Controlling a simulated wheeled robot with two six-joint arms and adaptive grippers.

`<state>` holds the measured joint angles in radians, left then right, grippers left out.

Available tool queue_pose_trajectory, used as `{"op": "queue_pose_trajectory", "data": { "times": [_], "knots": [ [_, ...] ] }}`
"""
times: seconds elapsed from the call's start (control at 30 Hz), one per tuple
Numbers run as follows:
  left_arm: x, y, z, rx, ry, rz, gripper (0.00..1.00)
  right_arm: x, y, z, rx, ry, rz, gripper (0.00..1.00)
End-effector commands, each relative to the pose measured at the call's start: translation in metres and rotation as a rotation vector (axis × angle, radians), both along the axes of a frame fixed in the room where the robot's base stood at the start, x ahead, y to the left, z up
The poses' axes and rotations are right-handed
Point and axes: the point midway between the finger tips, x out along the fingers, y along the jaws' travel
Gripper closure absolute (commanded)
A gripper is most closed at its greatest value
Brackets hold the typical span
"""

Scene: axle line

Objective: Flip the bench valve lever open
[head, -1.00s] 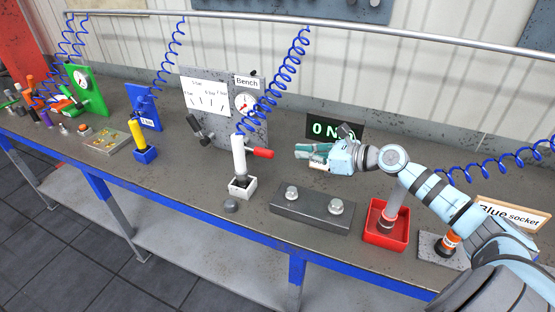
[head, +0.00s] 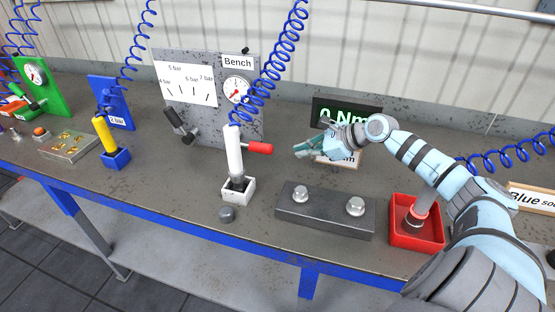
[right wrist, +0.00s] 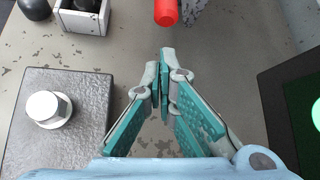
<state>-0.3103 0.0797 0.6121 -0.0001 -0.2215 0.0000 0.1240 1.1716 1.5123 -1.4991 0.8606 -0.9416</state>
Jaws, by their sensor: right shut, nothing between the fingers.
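The grey Bench panel (head: 210,128) stands at the back of the bench with a scale and a round gauge. A red lever handle (head: 258,148) sticks out to the right at its lower right, roughly level. A black-gripped lever (head: 180,125) is on its left side. My right gripper (head: 297,151) is shut and empty, a short gap to the right of the red handle in the head view. In the right wrist view the shut fingertips (right wrist: 165,62) point toward the end of the red handle (right wrist: 165,12), apart from it. My left gripper is not in view.
A white-handled tool in a white holder (head: 237,190) stands in front of the panel. A dark block with two bolts (head: 325,212) lies in front of my right gripper. A display (head: 340,110) stands behind it, and a red tray (head: 416,236) lies to the right.

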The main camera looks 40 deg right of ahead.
Motion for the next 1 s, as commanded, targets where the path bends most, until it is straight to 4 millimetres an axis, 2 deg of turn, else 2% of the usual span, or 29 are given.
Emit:
{"op": "queue_pose_trajectory", "data": {
  "times": [0.2,0.5,0.7,1.0],
  "knots": [
    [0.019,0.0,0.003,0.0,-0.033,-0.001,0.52,0.023,0.012,-0.015,0.009,-0.005,0.001,1.0],
    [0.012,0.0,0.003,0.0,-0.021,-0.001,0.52,0.064,0.03,-0.049,0.006,-0.003,0.003,1.0],
    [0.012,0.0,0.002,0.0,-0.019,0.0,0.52,0.073,0.034,-0.058,0.002,-0.001,0.005,1.0],
    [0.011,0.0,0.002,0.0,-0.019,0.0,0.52,0.073,0.033,-0.058,0.001,-0.001,0.004,1.0]
  ]
}}
